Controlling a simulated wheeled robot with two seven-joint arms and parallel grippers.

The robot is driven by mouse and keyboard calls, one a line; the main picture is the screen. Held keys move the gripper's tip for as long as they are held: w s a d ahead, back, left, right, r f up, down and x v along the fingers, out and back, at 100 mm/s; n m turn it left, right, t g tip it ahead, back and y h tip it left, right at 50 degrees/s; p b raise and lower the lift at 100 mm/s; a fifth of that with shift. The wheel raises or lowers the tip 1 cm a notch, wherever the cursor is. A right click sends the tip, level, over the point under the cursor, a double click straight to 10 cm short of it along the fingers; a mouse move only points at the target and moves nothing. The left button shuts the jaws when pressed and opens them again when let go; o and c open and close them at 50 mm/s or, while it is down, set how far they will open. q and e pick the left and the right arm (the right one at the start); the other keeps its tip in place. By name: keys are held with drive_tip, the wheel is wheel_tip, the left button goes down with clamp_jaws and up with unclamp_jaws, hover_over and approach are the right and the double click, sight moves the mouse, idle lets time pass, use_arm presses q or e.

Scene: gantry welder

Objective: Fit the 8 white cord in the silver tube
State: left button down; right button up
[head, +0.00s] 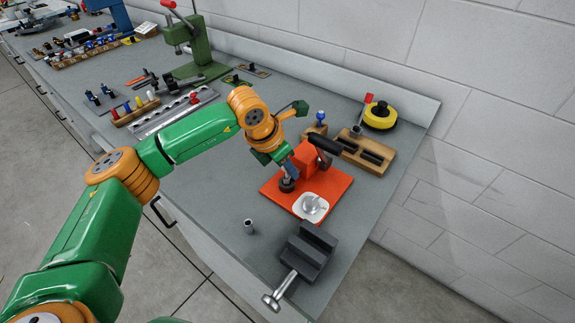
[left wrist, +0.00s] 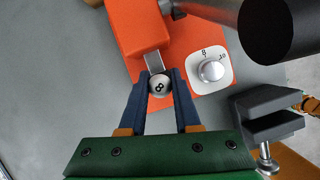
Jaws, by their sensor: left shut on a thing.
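My left gripper (head: 287,181) is at the front of the red press (head: 304,160), low over its red base plate. A short silver tube (head: 249,226) stands upright on the bench, left of the vise. My right gripper is not in view.
A white dial (left wrist: 211,70) with a silver knob, marked 8 and 10, is on the red plate. The press has a black-handled lever (head: 324,144). A dark vise (head: 304,254) is at the bench edge. Wooden holders (head: 366,150) stand behind. The bench around the tube is clear.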

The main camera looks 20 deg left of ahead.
use_arm(q)
drive_tip(key=c, duration=0.5)
unclamp_jaws()
drive_tip(key=shift+c, duration=0.2)
